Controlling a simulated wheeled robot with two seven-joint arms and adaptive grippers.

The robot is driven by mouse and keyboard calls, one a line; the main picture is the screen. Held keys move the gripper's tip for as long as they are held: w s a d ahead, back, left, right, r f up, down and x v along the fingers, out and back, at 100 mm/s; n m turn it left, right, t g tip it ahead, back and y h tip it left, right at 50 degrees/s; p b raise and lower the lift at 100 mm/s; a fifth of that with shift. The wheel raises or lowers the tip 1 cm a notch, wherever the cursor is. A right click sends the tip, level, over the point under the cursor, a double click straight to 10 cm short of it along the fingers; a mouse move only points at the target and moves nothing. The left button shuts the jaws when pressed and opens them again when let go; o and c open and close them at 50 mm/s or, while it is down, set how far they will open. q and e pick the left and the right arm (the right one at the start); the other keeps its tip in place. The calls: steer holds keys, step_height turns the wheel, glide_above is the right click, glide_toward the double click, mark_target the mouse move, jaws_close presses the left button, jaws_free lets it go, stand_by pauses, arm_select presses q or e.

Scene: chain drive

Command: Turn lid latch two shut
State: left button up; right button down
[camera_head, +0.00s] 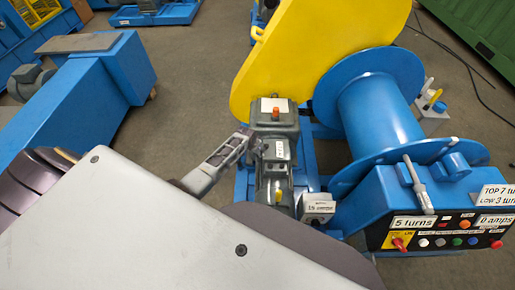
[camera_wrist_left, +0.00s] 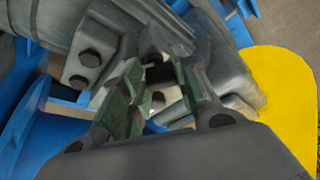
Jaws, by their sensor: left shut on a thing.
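My left gripper (camera_head: 243,137) reaches in from the lower left in the head view. Its tips are at the left side of the grey motor unit (camera_head: 270,150), close to the yellow guard (camera_head: 300,45). In the left wrist view its green-padded fingers (camera_wrist_left: 158,75) close around a small dark part between the tips. It sits where a lid latch may be, but the fingers hide most of it. I cannot read its angle or tell which latch it is. The yellow guard also fills the right of the wrist view (camera_wrist_left: 285,90). My right gripper is not in view.
A blue drum (camera_head: 380,110) stands right of the motor. A blue control console (camera_head: 440,195) with a grey lever (camera_head: 418,187) and several buttons is at the lower right. A small grey box (camera_head: 317,207) sits beside the motor. Open floor (camera_head: 200,75) lies to the left.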

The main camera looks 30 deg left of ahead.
arm_select(q)
steer(key=shift+d+r+n+p, duration=0.1)
steer(key=shift+r+n+p, duration=0.05)
steer(key=shift+n+p, duration=0.35)
steer(key=shift+d+n+y+p, duration=0.1)
steer(key=shift+n+y+p, duration=0.5)
steer(key=shift+n, duration=0.4)
steer(key=shift+n+y, duration=0.3)
steer(key=shift+n, duration=0.5)
steer(key=shift+d+n+y+p, duration=0.15)
steer(key=shift+n+y+p, duration=0.2)
steer(key=shift+n, duration=0.45)
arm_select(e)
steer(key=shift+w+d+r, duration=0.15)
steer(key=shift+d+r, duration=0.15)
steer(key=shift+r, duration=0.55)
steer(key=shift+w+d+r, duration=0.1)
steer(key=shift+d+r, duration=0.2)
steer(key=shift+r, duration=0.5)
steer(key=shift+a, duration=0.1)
arm_select(q)
steer(key=shift+n+g, duration=0.3)
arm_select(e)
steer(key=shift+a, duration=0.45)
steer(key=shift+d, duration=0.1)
arm_select(q)
steer(key=o, duration=0.9)
steer(key=shift+o, duration=0.6)
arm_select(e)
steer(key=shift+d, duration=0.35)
